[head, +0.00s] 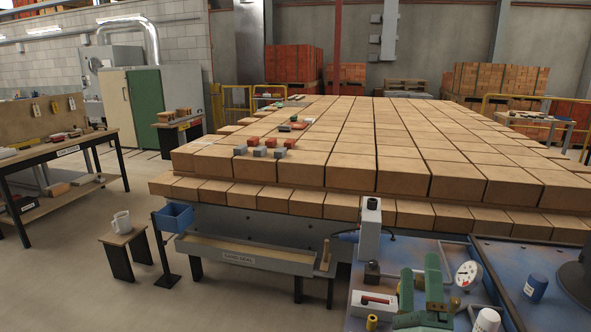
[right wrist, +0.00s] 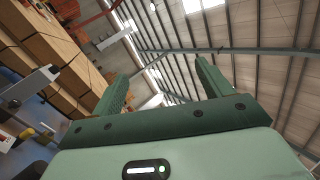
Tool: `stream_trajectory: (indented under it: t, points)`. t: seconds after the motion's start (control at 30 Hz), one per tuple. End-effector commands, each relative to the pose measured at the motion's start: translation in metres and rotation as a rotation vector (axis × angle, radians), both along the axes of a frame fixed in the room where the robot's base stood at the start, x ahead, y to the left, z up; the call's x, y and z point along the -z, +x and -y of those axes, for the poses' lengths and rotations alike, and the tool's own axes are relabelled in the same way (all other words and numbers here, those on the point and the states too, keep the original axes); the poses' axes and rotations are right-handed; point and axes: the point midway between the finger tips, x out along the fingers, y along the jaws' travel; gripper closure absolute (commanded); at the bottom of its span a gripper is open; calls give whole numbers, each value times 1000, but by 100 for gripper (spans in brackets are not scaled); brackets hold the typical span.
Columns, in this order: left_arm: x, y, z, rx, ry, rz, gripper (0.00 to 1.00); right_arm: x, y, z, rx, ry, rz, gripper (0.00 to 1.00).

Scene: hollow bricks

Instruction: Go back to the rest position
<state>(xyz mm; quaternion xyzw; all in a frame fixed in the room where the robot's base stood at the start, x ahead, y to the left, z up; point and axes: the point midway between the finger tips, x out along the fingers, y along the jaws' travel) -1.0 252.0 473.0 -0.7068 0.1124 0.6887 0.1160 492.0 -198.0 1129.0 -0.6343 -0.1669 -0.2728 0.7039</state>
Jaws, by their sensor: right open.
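My right gripper (head: 419,268) shows at the bottom right of the head view, its green fingers pointing up and apart. Nothing is between them. In the right wrist view its two fingers (right wrist: 157,82) stand wide open and empty against the ceiling. The stack of tan hollow bricks (head: 404,175) fills the middle of the head view, beyond the gripper and apart from it. Small grey and red blocks (head: 272,147) lie on its top at the near left. My left gripper is not in view.
A blue bench top (head: 400,247) with a gauge (head: 467,274), a grey box (head: 369,228) and a blue cup (head: 535,288) lies close around the gripper. A sand-coloured trough (head: 246,256) and blue bin (head: 174,217) stand left.

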Motion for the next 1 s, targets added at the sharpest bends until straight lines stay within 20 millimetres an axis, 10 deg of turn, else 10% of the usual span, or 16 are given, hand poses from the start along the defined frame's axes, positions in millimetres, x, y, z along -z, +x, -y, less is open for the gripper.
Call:
stream_trajectory:
  t: [0.2,0.5,0.8,1.0]
  points:
    - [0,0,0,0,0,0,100,110,-39,-50,-31,-1051,-464,22]
    - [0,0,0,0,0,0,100,236,-142,19,-178,-2111,-987,22]
    - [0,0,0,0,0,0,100,252,-235,104,-393,-2683,-1352,22]
    - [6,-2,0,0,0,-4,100,343,-231,84,-544,-2618,-1297,22]
